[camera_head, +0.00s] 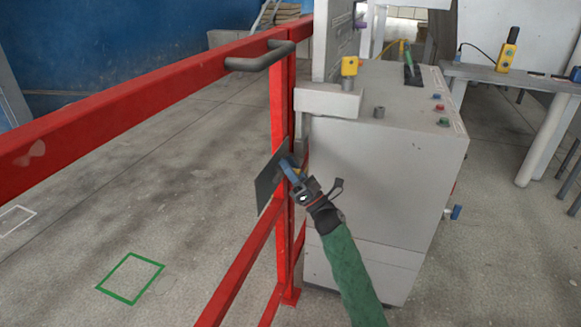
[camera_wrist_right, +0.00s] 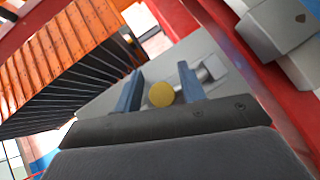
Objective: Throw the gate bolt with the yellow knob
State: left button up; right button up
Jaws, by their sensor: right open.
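The yellow knob (camera_wrist_right: 161,94) shows in the right wrist view, between the two blue fingers of my right gripper (camera_wrist_right: 161,72), with a gap on each side. A silver bolt rod (camera_wrist_right: 212,70) lies to the right of it, partly behind the right finger, against a grey plate (camera_wrist_right: 95,105). In the head view my right gripper (camera_head: 289,167) is open at the dark plate (camera_head: 268,184) on the red gate (camera_head: 279,110). The knob and bolt are hidden there behind the gripper. My left gripper is out of view.
A grey machine cabinet (camera_head: 400,160) stands right of the gate, close to my right arm, with a bracket (camera_head: 328,101) and a yellow block (camera_head: 350,66) near the gate post. A dark handle (camera_head: 258,60) sits on the gate's top rail. The floor left of the gate is clear.

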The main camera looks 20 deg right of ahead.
jog(key=b+v, duration=0.1)
jog(key=v, duration=0.6)
jog(key=shift+s+d+f, duration=0.2)
jog(key=shift+s+f, duration=0.05)
jog(key=shift+s, duration=0.05)
dwell(0.4)
